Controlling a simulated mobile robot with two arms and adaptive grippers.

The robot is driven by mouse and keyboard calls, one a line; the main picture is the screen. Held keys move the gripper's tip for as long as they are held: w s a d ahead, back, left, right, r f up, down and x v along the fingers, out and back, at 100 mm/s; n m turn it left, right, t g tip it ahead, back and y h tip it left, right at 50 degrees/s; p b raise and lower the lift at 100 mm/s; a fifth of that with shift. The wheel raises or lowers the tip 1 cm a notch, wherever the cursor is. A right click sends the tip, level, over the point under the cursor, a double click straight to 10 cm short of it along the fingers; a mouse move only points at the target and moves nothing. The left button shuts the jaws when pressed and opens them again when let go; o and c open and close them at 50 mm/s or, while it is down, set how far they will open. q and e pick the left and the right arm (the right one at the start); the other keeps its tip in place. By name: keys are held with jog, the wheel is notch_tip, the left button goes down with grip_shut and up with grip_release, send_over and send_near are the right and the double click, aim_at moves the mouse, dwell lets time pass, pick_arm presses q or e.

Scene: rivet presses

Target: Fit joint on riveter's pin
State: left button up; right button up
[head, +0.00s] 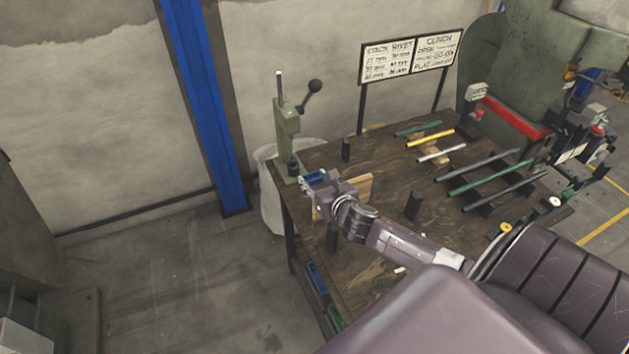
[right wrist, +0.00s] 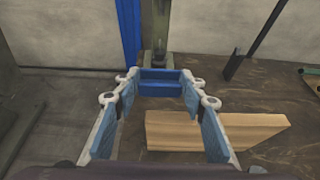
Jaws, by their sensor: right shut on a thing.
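The green riveter (head: 287,126), a lever press with a black-knobbed handle, stands upright at the table's left corner. Its lower part (right wrist: 155,28) shows straight ahead in the right wrist view. My right gripper (head: 311,181) is just in front of its base. In the right wrist view the gripper (right wrist: 160,86) is shut on a blue block-like piece, the joint (right wrist: 160,76), held between the fingertips. The joint lies in front of the riveter's dark lower end (right wrist: 158,58). I cannot tell whether it touches the pin, which I cannot make out clearly. My left gripper is not in view.
A light wooden block (right wrist: 215,130) lies right of and below the gripper. Dark upright blocks (head: 413,205) stand on the brown table (head: 375,165). Several rods (head: 490,172) lie at the right. A sign board (head: 411,57) stands behind.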

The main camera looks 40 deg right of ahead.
jog(key=shift+w+r+p, duration=0.1)
jog(key=shift+r+p, duration=0.1)
jog(key=shift+p, duration=0.25)
jog(key=w+d+b, duration=0.1)
jog(key=w+d, duration=0.1)
jog(key=w, duration=0.5)
jog(key=w+d+f+b, duration=0.1)
jog(key=w+b, duration=0.1)
jog(key=w, duration=0.6)
jog(key=shift+w+d, duration=0.2)
jog(key=shift+d, duration=0.15)
jog(key=shift+p, duration=0.3)
dwell(1.5)
jog(key=shift+f+b, duration=1.5)
jog(key=shift+f, duration=0.5)
jog(key=o, duration=1.1)
jog(key=shift+c, duration=0.2)
